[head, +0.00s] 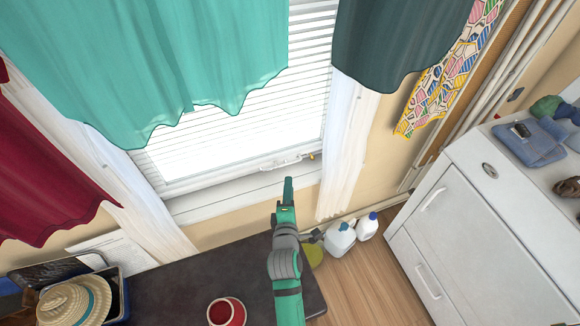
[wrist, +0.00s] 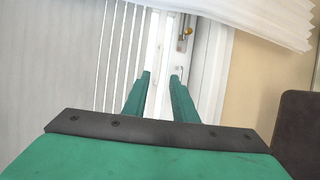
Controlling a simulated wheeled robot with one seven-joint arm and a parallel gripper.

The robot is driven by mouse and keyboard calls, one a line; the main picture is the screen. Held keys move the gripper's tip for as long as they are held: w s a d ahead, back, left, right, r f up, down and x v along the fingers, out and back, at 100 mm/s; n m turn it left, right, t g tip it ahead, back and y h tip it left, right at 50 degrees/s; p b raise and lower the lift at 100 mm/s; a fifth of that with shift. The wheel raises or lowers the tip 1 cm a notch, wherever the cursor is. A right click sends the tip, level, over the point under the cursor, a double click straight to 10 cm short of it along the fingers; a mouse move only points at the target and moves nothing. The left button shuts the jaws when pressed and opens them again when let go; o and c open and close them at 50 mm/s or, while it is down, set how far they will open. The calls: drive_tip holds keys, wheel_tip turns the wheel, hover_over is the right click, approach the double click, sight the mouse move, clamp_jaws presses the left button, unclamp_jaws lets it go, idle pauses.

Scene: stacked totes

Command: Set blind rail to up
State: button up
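The white slatted blind (head: 240,130) hangs in the window, lowered, with its bottom rail (head: 225,172) low across the pane near the sill. My gripper (head: 288,182) is in front of the window, below the right part of the rail; the head view sees it edge-on. In the wrist view my gripper (wrist: 160,77) has two green fingers apart with nothing held between them. The slats (wrist: 120,50) run up and down at the left of that view, and the white rail (wrist: 152,45) lies beyond the fingertips. I cannot tell whether the fingers touch anything.
A white window latch (head: 283,161) with a brass end sits by the sill. A dark table (head: 175,285) with a red bowl (head: 227,312) is below. White jugs (head: 340,240) stand on the floor.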

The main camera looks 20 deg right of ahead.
drive_tip(key=x, duration=1)
drive_tip(key=shift+w+d, duration=0.15)
drive_tip(key=shift+w, duration=0.1)
drive_tip(key=shift+c, duration=0.6)
clamp_jaws()
drive_tip(key=shift+f, duration=0.1)
idle(0.4)
